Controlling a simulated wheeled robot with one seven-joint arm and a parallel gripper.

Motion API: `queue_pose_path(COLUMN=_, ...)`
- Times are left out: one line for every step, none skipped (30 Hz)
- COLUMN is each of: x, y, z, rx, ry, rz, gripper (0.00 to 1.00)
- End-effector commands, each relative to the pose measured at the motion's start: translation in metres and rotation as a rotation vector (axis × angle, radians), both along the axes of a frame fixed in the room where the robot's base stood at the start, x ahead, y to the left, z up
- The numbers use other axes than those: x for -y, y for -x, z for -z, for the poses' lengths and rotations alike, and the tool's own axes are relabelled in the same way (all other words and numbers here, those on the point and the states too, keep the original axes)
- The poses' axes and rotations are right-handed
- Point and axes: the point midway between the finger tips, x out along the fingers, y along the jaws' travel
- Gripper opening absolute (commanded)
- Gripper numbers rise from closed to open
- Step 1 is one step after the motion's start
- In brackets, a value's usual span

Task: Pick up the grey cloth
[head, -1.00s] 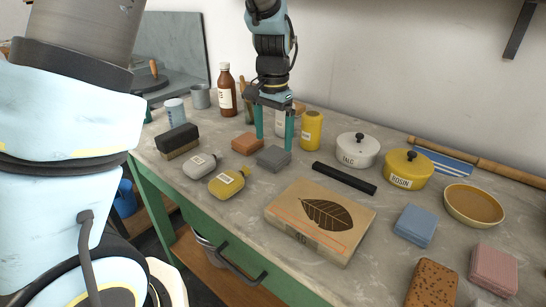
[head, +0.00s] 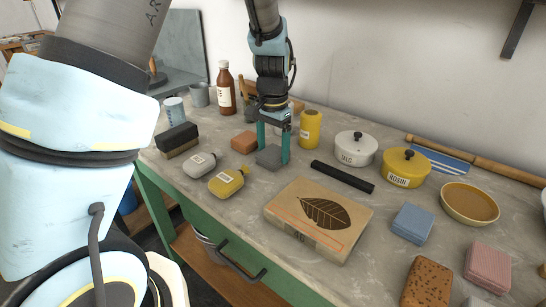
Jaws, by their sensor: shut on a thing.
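The grey cloth (head: 270,158) is a small folded square pad on the table, between an orange-brown block and a black bar. My gripper (head: 272,150) points straight down over it. Its two teal fingers stand on either side of the cloth and are shut on it. The cloth appears at or very near the tabletop; I cannot tell whether there is a gap beneath it.
An orange-brown block (head: 244,141) is close on the left, and a yellow bottle (head: 226,182) lies in front. A yellow cylinder (head: 310,129) stands behind right.

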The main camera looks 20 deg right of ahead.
Motion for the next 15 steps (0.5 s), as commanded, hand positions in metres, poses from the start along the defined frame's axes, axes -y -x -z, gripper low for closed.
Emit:
queue_pose_path(x=0.0001, y=0.0, z=-0.0001, rx=0.0, ry=0.0, rz=0.0, gripper=0.47)
queue_pose_path(x=0.0001, y=0.0, z=-0.0001, rx=0.0, ry=0.0, rz=0.0, gripper=0.44)
queue_pose_path(x=0.0001, y=0.0, z=-0.0001, rx=0.0, ry=0.0, rz=0.0, gripper=0.39)
queue_pose_path(x=0.0, y=0.0, z=-0.0002, rx=0.0, ry=0.0, rz=0.0, gripper=0.36)
queue_pose_path(x=0.0, y=0.0, z=-0.0002, rx=0.0, ry=0.0, rz=0.0, gripper=0.33)
queue_pose_path(x=0.0001, y=0.0, z=-0.0002, rx=0.0, ry=0.0, rz=0.0, gripper=0.29)
queue_pose_path(x=0.0001, y=0.0, z=-0.0002, rx=0.0, ry=0.0, rz=0.0, gripper=0.29)
queue_pose_path(x=0.0001, y=0.0, z=-0.0002, rx=0.0, ry=0.0, rz=0.0, gripper=0.28)
queue_pose_path(x=0.0001, y=0.0, z=-0.0002, rx=0.0, ry=0.0, rz=0.0, gripper=0.28)
queue_pose_path(x=0.0001, y=0.0, z=-0.0002, rx=0.0, ry=0.0, rz=0.0, gripper=0.28)
queue_pose_path(x=0.0001, y=0.0, z=-0.0002, rx=0.0, ry=0.0, rz=0.0, gripper=0.28)
queue_pose_path(x=0.0001, y=0.0, z=-0.0006, rx=0.0, ry=0.0, rz=0.0, gripper=0.28)
queue_pose_path(x=0.0001, y=-0.0002, z=-0.0014, rx=0.0, ry=0.001, rz=0.0, gripper=0.28)
queue_pose_path(x=0.0003, y=-0.0002, z=-0.0027, rx=0.0, ry=0.001, rz=0.0, gripper=0.28)
queue_pose_path(x=0.0005, y=-0.0003, z=-0.0056, rx=0.001, ry=0.002, rz=0.001, gripper=0.28)
